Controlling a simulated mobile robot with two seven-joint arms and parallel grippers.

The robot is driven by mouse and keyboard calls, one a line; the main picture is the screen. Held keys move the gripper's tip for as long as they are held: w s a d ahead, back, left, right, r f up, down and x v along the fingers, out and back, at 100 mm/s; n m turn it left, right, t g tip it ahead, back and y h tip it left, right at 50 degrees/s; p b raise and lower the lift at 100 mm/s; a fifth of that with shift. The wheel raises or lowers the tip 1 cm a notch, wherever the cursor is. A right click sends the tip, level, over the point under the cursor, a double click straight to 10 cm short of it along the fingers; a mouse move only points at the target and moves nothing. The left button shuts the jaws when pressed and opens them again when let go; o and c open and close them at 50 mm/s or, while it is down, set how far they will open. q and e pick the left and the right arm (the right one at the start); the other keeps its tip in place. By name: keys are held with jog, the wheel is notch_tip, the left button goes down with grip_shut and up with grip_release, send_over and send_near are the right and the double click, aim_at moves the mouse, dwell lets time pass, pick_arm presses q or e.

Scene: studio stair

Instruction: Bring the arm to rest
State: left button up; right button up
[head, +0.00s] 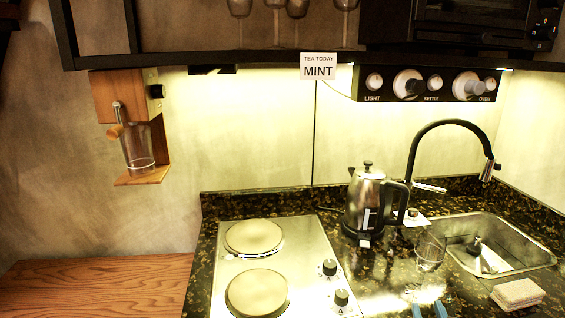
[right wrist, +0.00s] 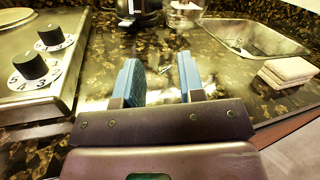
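My right gripper (head: 428,309) shows only as two blue fingertips at the bottom edge of the head view, over the dark speckled counter (head: 385,275). In the right wrist view its blue fingers (right wrist: 160,80) stand apart with nothing between them. The gripper is open and empty, pointing across the counter. A glass (head: 430,250) stands beyond it, left of the sink. My left gripper is not in either view.
A steel kettle (head: 367,203) stands behind the glass. The two-plate hob (head: 290,270) lies to the left, with knobs (right wrist: 30,66) near the gripper. To the right are the sink (head: 520,235) and folded cloths (head: 518,293). A shelf (head: 220,57) overhangs the counter.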

jog(key=s+a+r+n+y, duration=0.1)
jog(key=s+a+n+y, duration=0.1)
jog(key=a+n+y, duration=0.45)
jog(key=s+a+r+n+y, duration=0.1)
jog(key=s+a+n+y, duration=0.15)
jog(key=n, duration=0.65)
jog(key=s+a+f+n+g+y, duration=0.35)
jog(key=s+n+g, duration=0.25)
jog(key=n, duration=0.6)
jog(key=s+d+f+n+g+h, duration=0.4)
jog(key=s+g+h, duration=0.1)
jog(key=s, duration=0.2)
jog(key=s+d+f+n+g+h, duration=0.4)
jog(key=s+g+h, duration=0.1)
jog(key=s, duration=0.2)
jog(key=w+f+t+y, duration=0.1)
jog(key=w+f+t, duration=0.5)
jog(key=f+t, duration=0.2)
jog(key=shift+w+f+n, duration=0.35)
jog(key=shift+w+f, duration=0.05)
jog(key=shift+f, duration=0.65)
